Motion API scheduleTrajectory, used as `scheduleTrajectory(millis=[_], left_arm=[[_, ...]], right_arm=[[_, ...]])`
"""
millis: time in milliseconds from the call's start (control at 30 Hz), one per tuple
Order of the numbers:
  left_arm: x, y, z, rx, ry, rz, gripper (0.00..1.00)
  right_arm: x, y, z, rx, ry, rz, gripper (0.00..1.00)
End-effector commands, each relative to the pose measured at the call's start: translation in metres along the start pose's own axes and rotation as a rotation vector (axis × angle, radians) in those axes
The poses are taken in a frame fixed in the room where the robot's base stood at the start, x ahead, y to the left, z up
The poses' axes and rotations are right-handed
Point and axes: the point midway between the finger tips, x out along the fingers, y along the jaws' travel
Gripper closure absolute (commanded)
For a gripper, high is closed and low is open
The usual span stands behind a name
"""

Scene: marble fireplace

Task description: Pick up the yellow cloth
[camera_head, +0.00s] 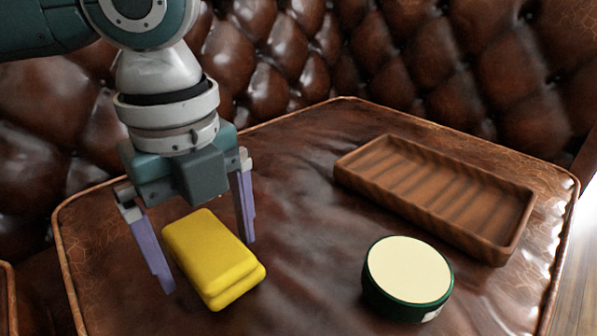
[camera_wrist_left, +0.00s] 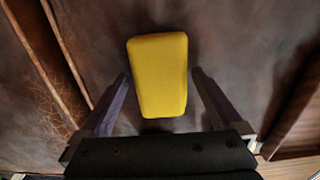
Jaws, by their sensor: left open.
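The yellow cloth (camera_head: 212,256) is a thick folded block lying on the brown leather seat at the left front in the head view. My left gripper (camera_head: 208,266) comes down from above and is open, with one purple finger on each side of the cloth's far part. In the left wrist view the cloth (camera_wrist_left: 160,75) lies just ahead of and between the two fingertips (camera_wrist_left: 160,75), with gaps on both sides. I cannot tell how high the fingertips are above the leather. My right gripper is not in view.
A round green tin (camera_head: 408,278) with a cream lid stands right of the cloth. A ribbed wooden tray (camera_head: 433,196) lies behind it on the leather seat (camera_head: 310,190). Tufted leather backs (camera_head: 400,50) rise behind. The leather between cloth and tin is clear.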

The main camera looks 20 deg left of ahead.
Motion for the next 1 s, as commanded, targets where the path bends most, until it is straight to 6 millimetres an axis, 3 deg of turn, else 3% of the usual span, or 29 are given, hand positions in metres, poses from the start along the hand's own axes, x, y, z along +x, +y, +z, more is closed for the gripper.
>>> scheduleTrajectory(millis=[67, 700, 1000], left_arm=[[-0.001, 0.0001, 0.0, 0.0, 0.0, 0.0, 0.0], [-0.001, 0.0002, 0.0, 0.0, 0.0, 0.001, 0.72], [-0.0038, 0.0001, 0.0, 0.0, 0.0, 0.0, 0.74]], right_arm=[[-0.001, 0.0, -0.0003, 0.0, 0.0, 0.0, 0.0], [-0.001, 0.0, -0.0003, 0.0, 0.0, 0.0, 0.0], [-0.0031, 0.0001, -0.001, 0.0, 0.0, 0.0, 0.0]])
